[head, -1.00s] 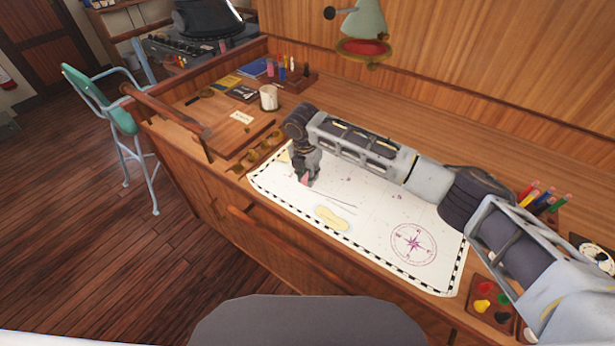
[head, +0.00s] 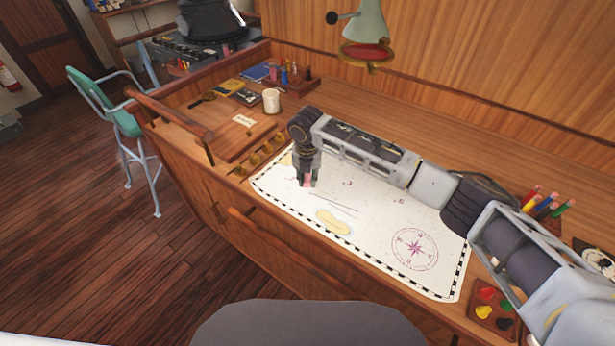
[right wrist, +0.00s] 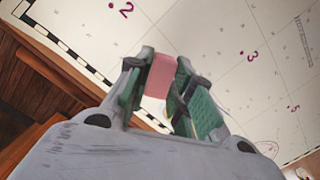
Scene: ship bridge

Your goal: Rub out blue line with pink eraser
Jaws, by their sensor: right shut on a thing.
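My right gripper (head: 308,181) is shut on the pink eraser (right wrist: 160,76), which shows between its fingers in the right wrist view. In the head view the eraser is a small pink patch low between the fingertips, over the left part of the white chart (head: 375,215). I cannot tell whether it touches the paper. Thin dark line marks (head: 333,206) lie on the chart just right of and below the gripper; their colour is too faint to tell as blue. Part of the chart behind the gripper is hidden. My left gripper is not in view.
A tan island shape (head: 333,222) and a compass rose (head: 415,249) are printed on the chart. A white mug (head: 271,101) stands at the desk's back left. Coloured pencils (head: 545,203) and a palette of coloured pieces (head: 494,309) are at the right. A lamp (head: 368,35) hangs above.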

